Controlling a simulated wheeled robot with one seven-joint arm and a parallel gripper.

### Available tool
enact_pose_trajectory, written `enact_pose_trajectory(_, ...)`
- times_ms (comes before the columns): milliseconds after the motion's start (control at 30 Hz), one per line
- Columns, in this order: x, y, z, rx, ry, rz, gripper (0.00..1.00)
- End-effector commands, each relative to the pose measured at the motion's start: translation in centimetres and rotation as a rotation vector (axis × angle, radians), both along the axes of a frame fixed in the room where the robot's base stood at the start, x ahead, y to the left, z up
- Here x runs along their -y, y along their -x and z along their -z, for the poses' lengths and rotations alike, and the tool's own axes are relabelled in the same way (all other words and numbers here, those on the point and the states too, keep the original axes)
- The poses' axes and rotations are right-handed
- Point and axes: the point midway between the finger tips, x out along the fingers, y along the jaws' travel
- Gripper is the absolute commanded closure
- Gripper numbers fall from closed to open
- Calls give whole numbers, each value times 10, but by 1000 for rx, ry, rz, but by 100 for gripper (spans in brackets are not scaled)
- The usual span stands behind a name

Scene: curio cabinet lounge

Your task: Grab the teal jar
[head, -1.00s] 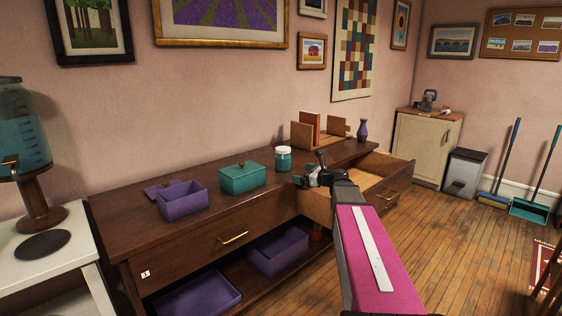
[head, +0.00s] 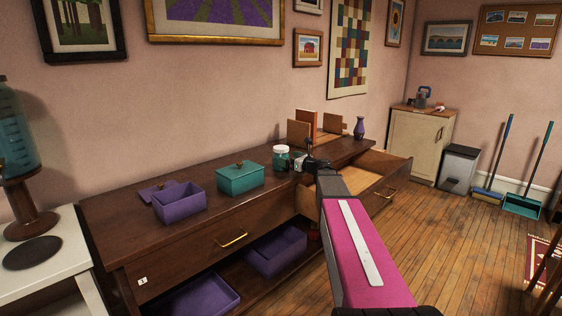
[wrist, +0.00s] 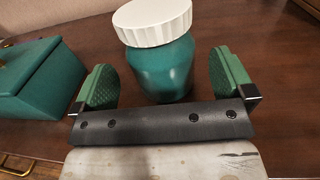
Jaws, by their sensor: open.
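The teal jar (head: 281,160) with a white ribbed lid stands upright on the wooden sideboard. It fills the upper middle of the wrist view (wrist: 160,62). My gripper (head: 301,161) is at the jar, overlapping its right side in the head view. In the wrist view my gripper (wrist: 165,82) is open, with one green finger pad on each side of the jar's lower body. A gap shows between the jar and the right pad; the left pad is closer to it. The jar's base is partly hidden by the gripper's dark bar.
A teal lidded box (head: 240,177) stands close left of the jar. A purple box (head: 178,201) is further left on the sideboard (head: 128,228). Wooden dividers (head: 303,132) and a purple vase (head: 359,128) stand right and behind. An open drawer (head: 385,170) juts out at right.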

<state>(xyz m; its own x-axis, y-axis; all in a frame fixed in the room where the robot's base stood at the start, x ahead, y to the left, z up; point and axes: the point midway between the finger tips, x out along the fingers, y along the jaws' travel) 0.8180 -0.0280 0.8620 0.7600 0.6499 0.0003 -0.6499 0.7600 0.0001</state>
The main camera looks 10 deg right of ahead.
Motion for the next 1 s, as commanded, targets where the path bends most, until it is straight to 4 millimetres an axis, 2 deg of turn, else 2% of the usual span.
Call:
enact_pose_trajectory(333, -29, -34, 7, 0, 0, -2, 0)
enact_pose_trajectory(600, -32, -36, 7, 0, 0, 0, 0)
enact_pose_trajectory(633, -32, -36, 7, 0, 0, 0, 3)
enact_pose_trajectory(767, -32, -36, 7, 0, 0, 0, 46)
enact_pose_trajectory(800, -32, -36, 7, 0, 0, 0, 49)
enact_pose_trajectory(1000, -32, -36, 7, 1, -1, 0, 49)
